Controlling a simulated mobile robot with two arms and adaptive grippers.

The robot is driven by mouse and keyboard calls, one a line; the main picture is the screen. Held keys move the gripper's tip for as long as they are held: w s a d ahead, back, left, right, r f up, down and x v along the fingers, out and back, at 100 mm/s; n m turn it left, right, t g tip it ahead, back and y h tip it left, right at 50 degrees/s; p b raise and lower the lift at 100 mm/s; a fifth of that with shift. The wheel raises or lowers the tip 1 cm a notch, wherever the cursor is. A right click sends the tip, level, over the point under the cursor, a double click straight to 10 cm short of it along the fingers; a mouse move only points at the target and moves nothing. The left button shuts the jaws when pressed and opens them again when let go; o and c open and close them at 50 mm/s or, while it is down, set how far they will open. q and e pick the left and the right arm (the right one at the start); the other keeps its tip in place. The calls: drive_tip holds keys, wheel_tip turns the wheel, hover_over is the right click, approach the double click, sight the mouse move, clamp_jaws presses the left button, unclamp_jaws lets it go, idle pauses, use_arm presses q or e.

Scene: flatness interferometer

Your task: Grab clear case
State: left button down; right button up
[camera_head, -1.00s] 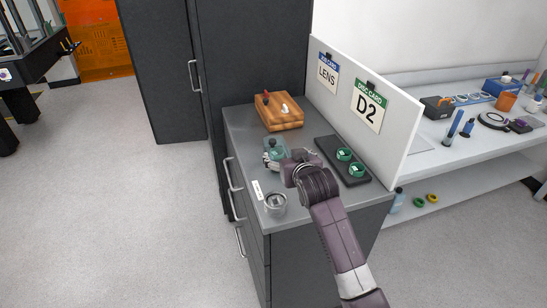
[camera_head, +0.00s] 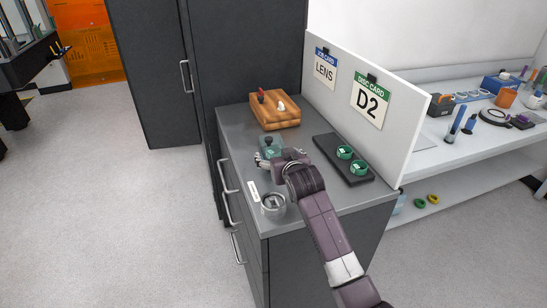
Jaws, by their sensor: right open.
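A round, clear-looking case (camera_head: 273,204) stands at the front left corner of the grey cabinet top (camera_head: 232,125). A small teal item (camera_head: 270,145) lies further back; it is too small to tell whether it has a clear cover. My right gripper (camera_head: 263,160) is open, low over the cabinet top, at the near side of the teal item and behind the round case. It partly hides the teal item; I cannot tell whether they touch. My left gripper is not in view.
A wooden tray (camera_head: 262,110) with small red and white pieces sits at the back. A black tray (camera_head: 330,148) with two green-topped round cases lies to the right, beside a white divider (camera_head: 405,130) with cards. A small white label (camera_head: 253,191) lies at the left edge.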

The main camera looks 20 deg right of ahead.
drive_tip(key=shift+r+x, duration=0.1)
drive_tip(key=shift+x, duration=1)
drive_tip(key=shift+r+x, duration=0.15)
drive_tip(key=shift+x, duration=0.9)
drive_tip(key=shift+w+a, duration=0.1)
drive_tip(key=c, duration=1.3)
drive_tip(key=shift+r, duration=0.1)
drive_tip(key=shift+c, duration=0.7)
drive_tip(key=shift+r, duration=0.1)
